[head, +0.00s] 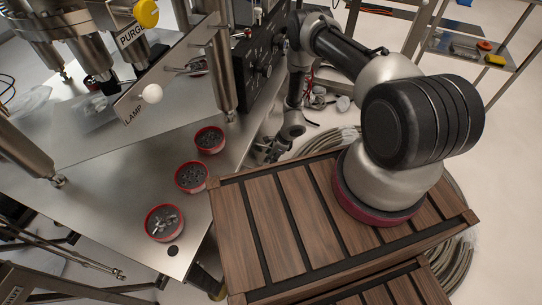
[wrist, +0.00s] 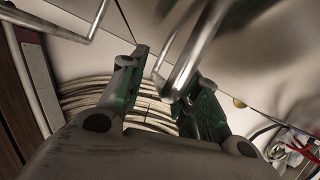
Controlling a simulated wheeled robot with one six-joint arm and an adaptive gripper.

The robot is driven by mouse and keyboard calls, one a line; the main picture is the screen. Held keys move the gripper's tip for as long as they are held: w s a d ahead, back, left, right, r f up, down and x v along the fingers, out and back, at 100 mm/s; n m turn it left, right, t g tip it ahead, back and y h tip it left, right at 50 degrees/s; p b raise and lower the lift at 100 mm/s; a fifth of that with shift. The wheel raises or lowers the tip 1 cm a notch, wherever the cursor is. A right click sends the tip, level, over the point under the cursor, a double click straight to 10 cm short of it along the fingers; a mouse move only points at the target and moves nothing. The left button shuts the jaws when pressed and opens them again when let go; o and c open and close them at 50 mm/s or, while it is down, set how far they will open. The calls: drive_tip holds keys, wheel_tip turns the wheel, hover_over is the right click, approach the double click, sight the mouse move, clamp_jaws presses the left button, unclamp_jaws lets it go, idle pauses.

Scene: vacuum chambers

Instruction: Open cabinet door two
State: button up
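My gripper (wrist: 168,78) is open in the wrist view, its two green-padded fingers apart. A bent metal bar handle (wrist: 198,50) on a pale metal cabinet front (wrist: 255,60) reaches down into the space between the fingertips, closer to the right finger. I cannot tell whether it touches that finger. A second bar handle (wrist: 62,27) shows at upper left. A thin dark seam runs between the panels. No door number is visible. In the head view my gripper (head: 272,152) is small and partly hidden beside the steel table's edge; the cabinet front is hidden there.
The steel table (head: 120,205) carries several red bowls of small parts, including one (head: 164,222) near its front edge. Coiled hoses (head: 335,140) lie on the floor beyond my wooden-slatted base. Red wires (wrist: 303,150) show at lower right in the wrist view. A shelf cart (head: 470,50) stands at back right.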

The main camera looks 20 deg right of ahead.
drive_tip(key=shift+f, duration=0.1)
clamp_jaws()
